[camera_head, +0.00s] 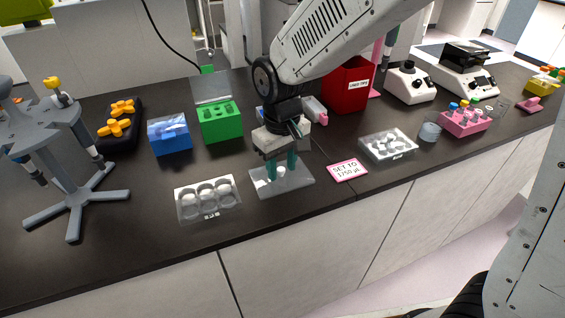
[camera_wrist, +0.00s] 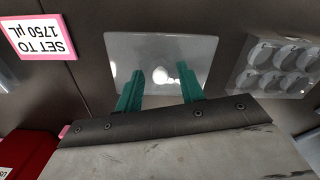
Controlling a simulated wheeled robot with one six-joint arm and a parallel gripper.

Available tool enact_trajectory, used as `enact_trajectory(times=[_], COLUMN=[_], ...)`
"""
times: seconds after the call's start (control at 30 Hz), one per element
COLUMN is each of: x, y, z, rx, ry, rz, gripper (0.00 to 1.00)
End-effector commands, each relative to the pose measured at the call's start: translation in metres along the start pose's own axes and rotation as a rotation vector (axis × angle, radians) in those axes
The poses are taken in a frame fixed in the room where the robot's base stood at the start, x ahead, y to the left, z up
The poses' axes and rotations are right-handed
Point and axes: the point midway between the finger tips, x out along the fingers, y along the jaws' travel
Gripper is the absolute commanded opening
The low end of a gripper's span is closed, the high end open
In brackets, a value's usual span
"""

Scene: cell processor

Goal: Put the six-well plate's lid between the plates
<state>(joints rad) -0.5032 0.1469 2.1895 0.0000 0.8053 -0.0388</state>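The clear, greyish lid (camera_head: 300,184) lies flat on the dark bench between two six-well plates. It also fills the upper middle of the wrist view (camera_wrist: 140,45). One six-well plate (camera_head: 208,198) is to its left, and the other (camera_head: 388,146) is to its right beyond a card. In the wrist view, the left-hand plate shows at the right edge (camera_wrist: 280,67).
A pink-edged "SET TO 1750 µL" card (camera_head: 347,170) lies right of the lid. Behind stand a green tip box (camera_head: 221,124), a blue box (camera_head: 170,136) and a red bin (camera_head: 347,88). A grey pipette stand (camera_head: 75,192) is at left. The front bench strip is clear.

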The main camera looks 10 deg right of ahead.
Motion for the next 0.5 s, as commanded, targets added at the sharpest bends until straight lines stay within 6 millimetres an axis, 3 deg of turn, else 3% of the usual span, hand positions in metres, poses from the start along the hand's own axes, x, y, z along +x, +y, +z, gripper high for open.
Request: enact_trajectory(times=[0.27, 0.5], x=[-0.002, -0.036], y=[0.0, 0.0], z=[0.0, -0.001], rx=[0.0, 0.0], ry=[0.001, 0.006], rz=[0.0, 0.0], gripper=[0.38, 0.38])
